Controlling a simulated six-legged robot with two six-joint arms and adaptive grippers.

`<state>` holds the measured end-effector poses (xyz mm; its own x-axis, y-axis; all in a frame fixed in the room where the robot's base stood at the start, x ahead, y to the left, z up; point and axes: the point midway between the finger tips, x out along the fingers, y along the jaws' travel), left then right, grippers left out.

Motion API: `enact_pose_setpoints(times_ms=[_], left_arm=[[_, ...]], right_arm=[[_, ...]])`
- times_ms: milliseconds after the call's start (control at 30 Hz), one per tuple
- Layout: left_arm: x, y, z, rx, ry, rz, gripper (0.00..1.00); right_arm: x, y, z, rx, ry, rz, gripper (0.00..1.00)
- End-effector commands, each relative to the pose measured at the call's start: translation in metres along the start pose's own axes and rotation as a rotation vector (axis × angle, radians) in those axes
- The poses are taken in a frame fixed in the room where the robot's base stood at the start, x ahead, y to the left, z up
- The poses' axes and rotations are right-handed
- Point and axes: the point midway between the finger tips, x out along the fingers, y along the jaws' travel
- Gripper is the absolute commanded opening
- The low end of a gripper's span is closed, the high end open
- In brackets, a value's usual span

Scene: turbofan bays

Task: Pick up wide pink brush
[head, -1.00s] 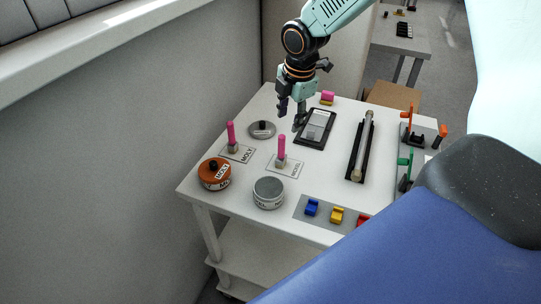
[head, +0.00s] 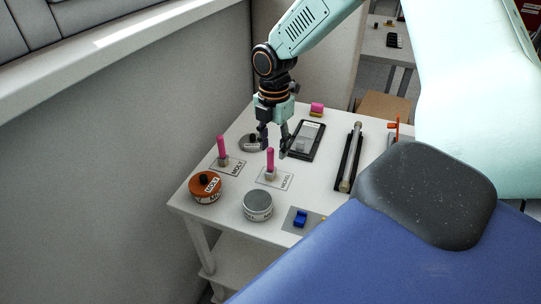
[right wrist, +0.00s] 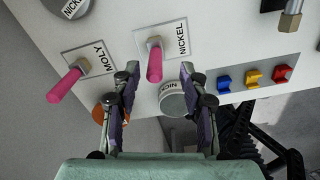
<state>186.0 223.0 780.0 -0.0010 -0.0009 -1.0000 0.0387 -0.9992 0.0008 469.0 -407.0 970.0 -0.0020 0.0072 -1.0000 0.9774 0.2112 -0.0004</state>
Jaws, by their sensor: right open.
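Two brushes with pink handles stand upright on the white table. One brush (head: 222,150) stands on the card marked MOLY, the other (head: 270,161) on the card marked NICKEL. Which is the wider I cannot tell for sure. In the right wrist view they are the MOLY brush (right wrist: 65,84) and the NICKEL brush (right wrist: 155,62). My right gripper (head: 273,149) is open and empty, close above and behind the NICKEL brush. In the right wrist view that brush's handle shows between the fingertips of the right gripper (right wrist: 160,72). My left gripper is not in view.
An orange tin (head: 205,189) and a grey tin (head: 257,206) stand in front of the brushes. A grey lid (head: 249,143) lies behind them. A black tray (head: 306,141) and a tube on a stand (head: 350,158) are to the right. A blue clip (head: 300,219) is near the front.

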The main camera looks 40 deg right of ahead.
Motion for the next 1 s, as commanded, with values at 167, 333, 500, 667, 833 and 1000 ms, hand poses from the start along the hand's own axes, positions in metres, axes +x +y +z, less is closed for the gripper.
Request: enact_pose_setpoints(times_ms=[167, 333, 500, 667, 833, 1000], left_arm=[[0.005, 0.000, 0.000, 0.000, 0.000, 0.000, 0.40], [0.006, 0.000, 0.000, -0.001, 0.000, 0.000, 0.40], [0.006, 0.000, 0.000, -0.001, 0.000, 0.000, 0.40], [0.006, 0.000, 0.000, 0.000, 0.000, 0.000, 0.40], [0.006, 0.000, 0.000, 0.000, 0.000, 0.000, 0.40], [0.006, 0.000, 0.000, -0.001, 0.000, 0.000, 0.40]], right_arm=[[0.028, 0.006, 0.001, -0.001, -0.002, -0.004, 0.44], [0.043, 0.006, 0.000, -0.003, -0.001, 0.000, 0.44], [0.045, 0.006, 0.000, -0.004, -0.001, 0.001, 0.44], [0.044, 0.006, -0.001, -0.004, -0.001, 0.001, 0.38], [0.044, 0.006, -0.001, -0.004, -0.001, 0.001, 0.23], [0.044, 0.006, -0.001, -0.004, -0.001, 0.001, 0.09]])
